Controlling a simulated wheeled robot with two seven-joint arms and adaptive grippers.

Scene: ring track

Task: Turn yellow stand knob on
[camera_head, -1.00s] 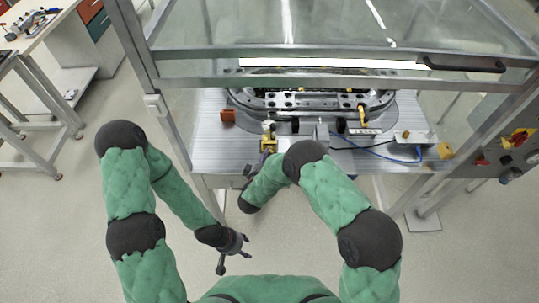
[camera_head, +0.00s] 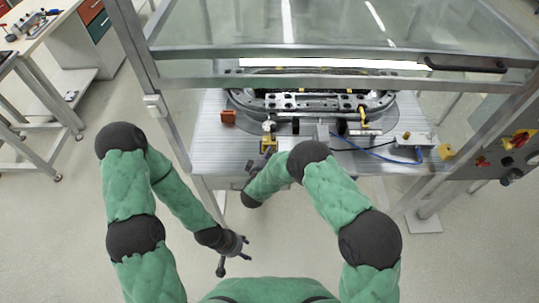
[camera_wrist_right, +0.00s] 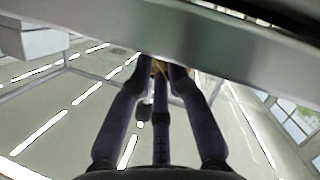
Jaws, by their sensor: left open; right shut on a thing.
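The yellow stand (camera_head: 268,146) is at the front edge of the metal table, left of its middle. My right gripper (camera_head: 254,168) is at the table's front edge, just below the stand and partly hidden by its own arm. In the right wrist view, the fingers of my right gripper (camera_wrist_right: 160,72) close together under the table edge on a small yellow part (camera_wrist_right: 158,66), which I take for the stand's knob. Its shape and turned position are mostly hidden. My left gripper (camera_head: 234,262) is open and empty, low in front of the table.
A metal table (camera_head: 215,150) carries a ring-shaped track (camera_head: 290,106), an orange block (camera_head: 228,117) and a box with a blue cable (camera_head: 415,138). A glass-fronted frame (camera_head: 330,82) stands over it. A panel with knobs (camera_head: 500,158) is at right.

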